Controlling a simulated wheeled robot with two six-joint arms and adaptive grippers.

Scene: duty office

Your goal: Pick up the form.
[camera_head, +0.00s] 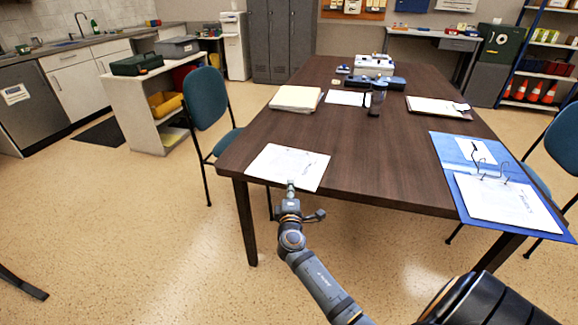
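A white printed sheet (290,164), which looks like the form, lies flat at the near left edge of the dark wooden table (370,165). Its lower edge lies at or slightly past the table's edge. My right gripper (291,187) reaches up from below to the sheet's near edge, and its tip overlaps the paper in the picture. The fingers are seen end-on and small, so I cannot tell whether they are apart or shut on the paper. My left gripper is not in view.
A blue ring binder (465,205) lies open at the table's right edge. Blue chairs (205,100) flank the table. The table's middle is clear.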

